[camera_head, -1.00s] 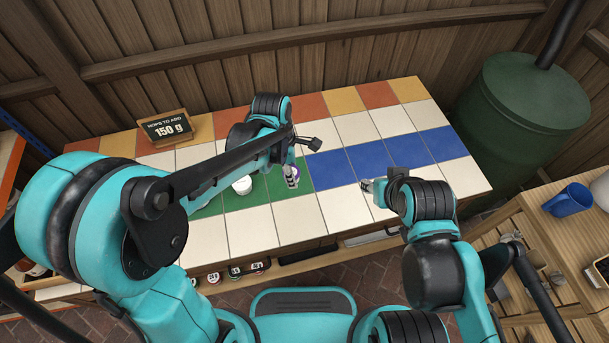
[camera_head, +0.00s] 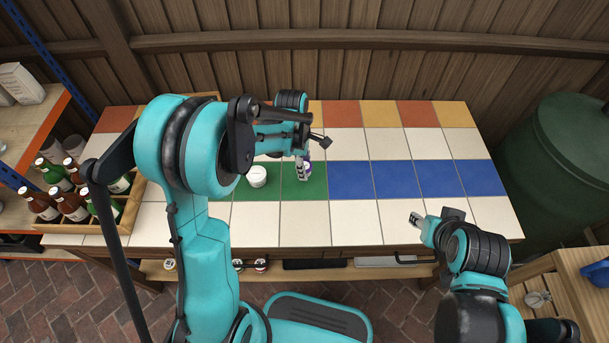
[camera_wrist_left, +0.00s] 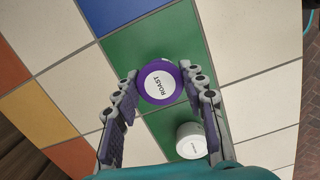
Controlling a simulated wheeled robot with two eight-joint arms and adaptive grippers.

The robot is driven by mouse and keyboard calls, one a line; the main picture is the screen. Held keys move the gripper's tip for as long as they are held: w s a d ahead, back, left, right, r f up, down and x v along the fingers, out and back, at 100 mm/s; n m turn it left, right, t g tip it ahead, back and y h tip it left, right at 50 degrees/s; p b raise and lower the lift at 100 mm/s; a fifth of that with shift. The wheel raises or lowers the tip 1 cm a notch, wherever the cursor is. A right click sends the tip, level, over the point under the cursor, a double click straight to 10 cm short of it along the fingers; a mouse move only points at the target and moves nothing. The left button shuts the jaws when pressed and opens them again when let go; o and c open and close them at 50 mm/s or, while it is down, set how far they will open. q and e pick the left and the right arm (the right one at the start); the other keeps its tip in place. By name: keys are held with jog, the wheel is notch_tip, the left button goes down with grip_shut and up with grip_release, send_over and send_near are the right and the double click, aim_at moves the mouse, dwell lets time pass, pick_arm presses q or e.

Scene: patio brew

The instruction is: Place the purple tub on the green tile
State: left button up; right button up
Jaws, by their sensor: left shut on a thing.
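The purple tub (camera_wrist_left: 160,82), with a white lid reading "ROAST", sits between the fingers of my left gripper (camera_wrist_left: 160,92) in the left wrist view. In the head view only a bit of the purple tub (camera_head: 308,168) shows behind the fingers of my left gripper (camera_head: 303,168). My left gripper is shut on it, over the green tile (camera_head: 310,192) beside the blue ones. I cannot tell whether the tub touches the tile. My right gripper (camera_head: 416,220) is over the table's front right part, apart from the tub; its jaw opening is unclear.
A white tub (camera_head: 257,176) stands on green just left of the purple one; it shows in the left wrist view (camera_wrist_left: 191,140) too. Blue tiles (camera_head: 393,180) to the right are clear. A bottle crate (camera_head: 112,212) stands at the table's left end.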

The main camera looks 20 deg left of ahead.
pick_arm(q)
jog(key=shift+f+b, duration=1)
jog(key=shift+f, duration=1)
jog(key=shift+f, duration=0.1)
jog(key=o, duration=1.1)
jog(key=shift+o, duration=0.2)
